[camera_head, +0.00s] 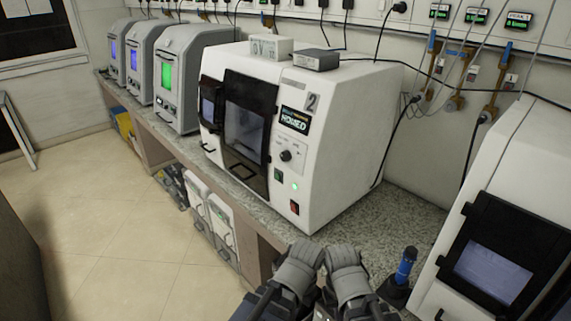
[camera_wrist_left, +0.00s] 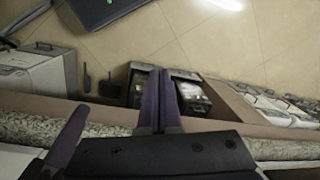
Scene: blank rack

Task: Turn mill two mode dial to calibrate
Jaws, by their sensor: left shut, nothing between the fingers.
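Mill two (camera_head: 335,170) is the white machine in the middle of the head view, with a "2" on its front and a small screen reading HOMED. Its mode dial (camera_head: 286,156) is a small dark knob below that screen; its labels are too small to read. My left gripper's fingers (camera_wrist_left: 165,100) are shut together and empty in the left wrist view. In the head view both my arms show at the bottom centre, below and in front of the mill, apart from the dial. My right gripper's fingers cannot be made out there.
A green light (camera_head: 295,187) and a red switch (camera_head: 294,207) sit below the dial. A blue-handled item (camera_head: 405,265) stands in a black holder on the counter (camera_head: 410,215). Another white machine (camera_head: 520,190) stands at right. Grey machines (camera_head: 180,80) line the left. Boxes (camera_head: 315,60) lie on the mill.

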